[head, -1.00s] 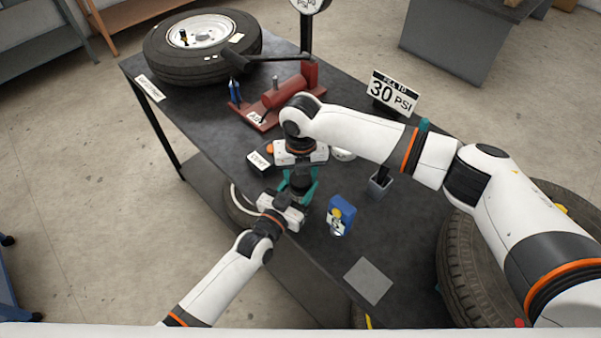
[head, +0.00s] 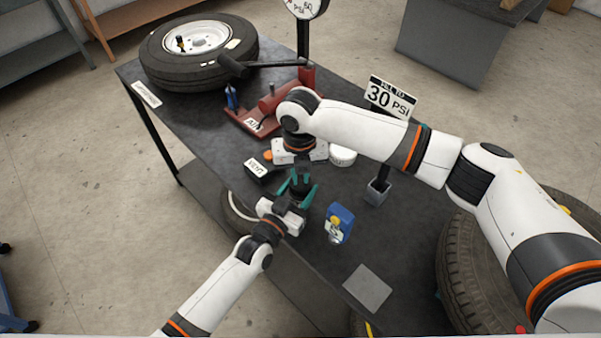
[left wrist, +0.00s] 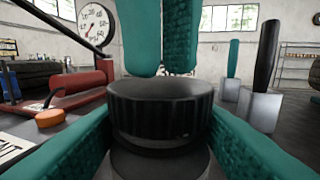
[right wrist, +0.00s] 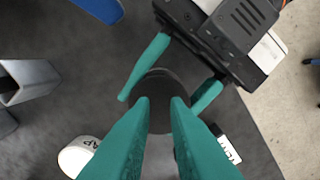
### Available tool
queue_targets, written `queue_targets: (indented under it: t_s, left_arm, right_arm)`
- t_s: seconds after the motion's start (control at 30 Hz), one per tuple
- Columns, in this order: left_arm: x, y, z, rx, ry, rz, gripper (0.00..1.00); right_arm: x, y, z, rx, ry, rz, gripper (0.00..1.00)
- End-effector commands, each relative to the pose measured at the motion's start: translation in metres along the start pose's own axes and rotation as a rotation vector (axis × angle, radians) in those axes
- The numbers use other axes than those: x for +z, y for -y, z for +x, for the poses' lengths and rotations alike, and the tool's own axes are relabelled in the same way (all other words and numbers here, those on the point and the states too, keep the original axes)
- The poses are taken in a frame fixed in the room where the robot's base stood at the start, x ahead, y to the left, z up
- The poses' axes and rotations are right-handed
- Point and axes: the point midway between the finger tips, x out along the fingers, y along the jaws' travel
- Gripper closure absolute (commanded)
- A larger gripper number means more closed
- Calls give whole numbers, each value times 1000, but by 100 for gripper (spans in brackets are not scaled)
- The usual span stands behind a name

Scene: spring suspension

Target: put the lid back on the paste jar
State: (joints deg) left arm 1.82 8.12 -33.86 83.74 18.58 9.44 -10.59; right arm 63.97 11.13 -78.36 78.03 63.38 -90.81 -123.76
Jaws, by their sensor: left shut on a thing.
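A black ribbed lid (left wrist: 160,105) sits over a dark round jar (left wrist: 160,163) in the left wrist view. It looks level, but I cannot tell how firmly it is seated. My left gripper (head: 300,190) is shut on the jar, one teal finger on each side. My right gripper (right wrist: 164,98) points down from above, its fingertips at or just above the lid's top. A narrow gap shows between its fingers, with no object gripped there. In the head view my right arm partly hides the jar.
A white round container (head: 343,156), a black labelled block (head: 259,170) and a grey holder (head: 378,191) are nearby. A red tool (head: 272,108) and a tyre (head: 200,65) lie farther back. The front right table is mostly clear around a grey pad (head: 367,288).

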Motion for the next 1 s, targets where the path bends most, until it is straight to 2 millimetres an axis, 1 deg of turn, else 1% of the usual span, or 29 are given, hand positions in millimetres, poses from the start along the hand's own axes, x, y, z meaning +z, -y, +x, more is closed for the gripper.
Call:
queue_targets:
  t_s: [0.37, 0.47, 0.7, 0.8, 0.97, 1.0]
  left_arm:
    - [0, 0, 0, 1, 0, 0, 92]
    - [0, 0, 0, 1, 0, 0, 92]
    - [0, 0, 0, 1, 0, 0, 92]
    - [0, 0, 0, 1, 0, 0, 92]
    - [0, 0, 0, 1, 0, 0, 92]
    - [0, 0, 0, 1, 0, 0, 100]
  right_arm:
    - [0, 0, -2, -1, -1, -1, 85]
    - [0, 1, -8, -2, -2, -1, 85]
    - [0, 0, -37, -2, -3, -2, 85]
    - [1, 0, -41, 0, -1, -1, 85]
    - [1, 0, -41, 0, 0, 0, 85]
    - [1, 0, -41, 0, 0, -1, 81]
